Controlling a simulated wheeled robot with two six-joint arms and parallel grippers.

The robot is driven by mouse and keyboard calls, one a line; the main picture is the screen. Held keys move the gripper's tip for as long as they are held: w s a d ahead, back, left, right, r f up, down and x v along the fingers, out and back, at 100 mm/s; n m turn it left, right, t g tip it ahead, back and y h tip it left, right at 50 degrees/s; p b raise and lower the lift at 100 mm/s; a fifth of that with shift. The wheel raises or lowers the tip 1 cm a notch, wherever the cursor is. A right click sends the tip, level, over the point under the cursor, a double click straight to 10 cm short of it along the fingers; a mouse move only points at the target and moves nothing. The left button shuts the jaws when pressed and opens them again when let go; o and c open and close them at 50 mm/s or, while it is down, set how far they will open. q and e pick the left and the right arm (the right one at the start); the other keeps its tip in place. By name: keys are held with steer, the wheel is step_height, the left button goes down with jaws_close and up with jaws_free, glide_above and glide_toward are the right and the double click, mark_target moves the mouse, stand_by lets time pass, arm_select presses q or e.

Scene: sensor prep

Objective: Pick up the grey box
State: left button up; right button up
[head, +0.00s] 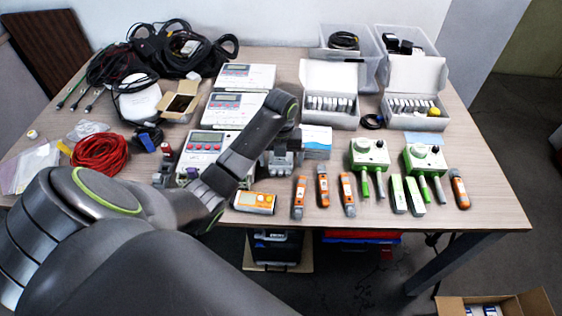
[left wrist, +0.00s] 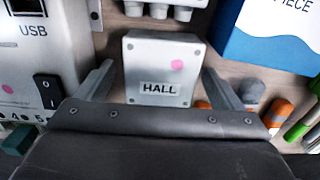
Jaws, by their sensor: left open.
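The grey box (left wrist: 162,80) has a "HALL" label and a pink dot on its top, and lies on the table in the left wrist view. My left gripper (left wrist: 157,72) is open, with one finger at each side of the box's near half. Whether the fingers touch it, I cannot tell. In the head view, a grey box (head: 281,163) shows partly beneath my left gripper (head: 279,147), whose fingers are hard to make out there. My right gripper is in neither view.
A white device (left wrist: 45,55) with a switch stands close on the left, and a blue-and-white box (left wrist: 265,40) close on the right. Orange testers (head: 322,186) and green-and-white devices (head: 369,153) lie to the right. A red cable coil (head: 100,154) lies far left.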

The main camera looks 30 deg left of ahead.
arm_select(q)
steer(key=c, duration=1)
steer(key=shift+r, duration=0.3)
step_height(320, 180, up, 7)
steer(key=p, duration=0.4)
steer(key=shift+r, duration=0.2)
steer(key=shift+r+p, duration=1)
steer(key=shift+p, duration=0.15)
steer(key=shift+d, duration=0.1)
